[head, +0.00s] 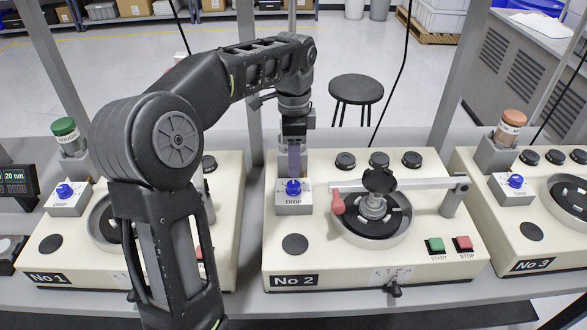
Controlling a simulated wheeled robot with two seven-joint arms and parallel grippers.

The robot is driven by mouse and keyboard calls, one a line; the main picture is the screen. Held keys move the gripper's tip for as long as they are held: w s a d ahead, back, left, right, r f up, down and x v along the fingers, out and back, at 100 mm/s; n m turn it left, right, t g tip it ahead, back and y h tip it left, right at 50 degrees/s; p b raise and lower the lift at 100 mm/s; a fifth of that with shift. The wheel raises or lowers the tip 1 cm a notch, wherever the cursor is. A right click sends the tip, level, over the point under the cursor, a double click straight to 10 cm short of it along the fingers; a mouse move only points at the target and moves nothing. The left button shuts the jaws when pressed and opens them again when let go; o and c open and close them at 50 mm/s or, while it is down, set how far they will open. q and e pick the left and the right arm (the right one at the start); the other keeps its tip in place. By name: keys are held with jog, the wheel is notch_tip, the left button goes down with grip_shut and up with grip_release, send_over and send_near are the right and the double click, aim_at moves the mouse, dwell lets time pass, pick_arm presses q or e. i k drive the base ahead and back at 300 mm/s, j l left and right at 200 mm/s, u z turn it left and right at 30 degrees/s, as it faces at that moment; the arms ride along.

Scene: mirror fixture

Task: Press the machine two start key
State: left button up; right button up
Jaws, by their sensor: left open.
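Machine two (335,261), a cream box labelled No 2, stands in the middle of the bench. Its green START key (436,245) is near the front right corner, left of the red STOP key (464,244). Nothing covers either key. My left gripper (294,155) points down at the back left of machine two, over the grey DRIP block with a blue knob (293,187). It is open, well left of and behind the START key. A purple, see-through piece shows between or behind its fingers; I cannot tell whether they touch it. My right gripper is out of view.
On machine two, a pivoting arm with a red handle (337,202) crosses the round plate. A small lever (394,289) sticks out at its front. Machine one (50,277) is partly hidden by my left arm. Machine three (532,265) stands right. Upright posts rise behind the bench.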

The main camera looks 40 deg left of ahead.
aim_at(437, 244)
jog(key=k, duration=1)
